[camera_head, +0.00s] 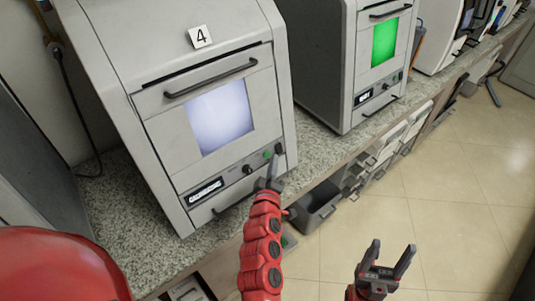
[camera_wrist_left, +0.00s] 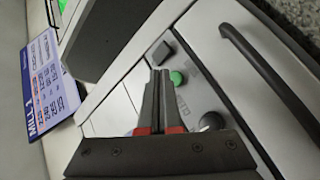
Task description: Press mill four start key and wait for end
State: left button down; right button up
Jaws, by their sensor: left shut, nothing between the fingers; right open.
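Mill four (camera_head: 120,85) is a grey box machine with a "4" label (camera_head: 201,37) on top and a pale, lit window (camera_head: 219,118). Its lower panel carries a green round key (camera_head: 267,154), also seen in the left wrist view (camera_wrist_left: 177,77). Beside it are a black square button (camera_head: 279,149) and a black knob (camera_head: 247,170). My left gripper (camera_head: 274,166) is shut and empty, its tips (camera_wrist_left: 160,76) right beside the green key. I cannot tell whether they touch it. My right gripper (camera_head: 389,260) is open and empty, over the floor at lower right.
A similar mill (camera_head: 340,60) with a green-lit window (camera_head: 384,43) stands to the right on the same speckled counter (camera_head: 120,225). A dark bin (camera_head: 316,206) sits below the counter edge. A printed "MILL" card (camera_wrist_left: 45,85) shows in the left wrist view. The tiled floor (camera_head: 460,220) is clear.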

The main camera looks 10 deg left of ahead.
pick_arm(q)
jog(key=s+d+p, duration=0.1)
jog(key=d, duration=0.1)
jog(key=s+d+r+p, duration=0.1)
jog(key=s+p, duration=0.1)
jog(key=shift+d, duration=0.35)
jog(key=shift+w+a+r, duration=0.1)
dwell(0.5)
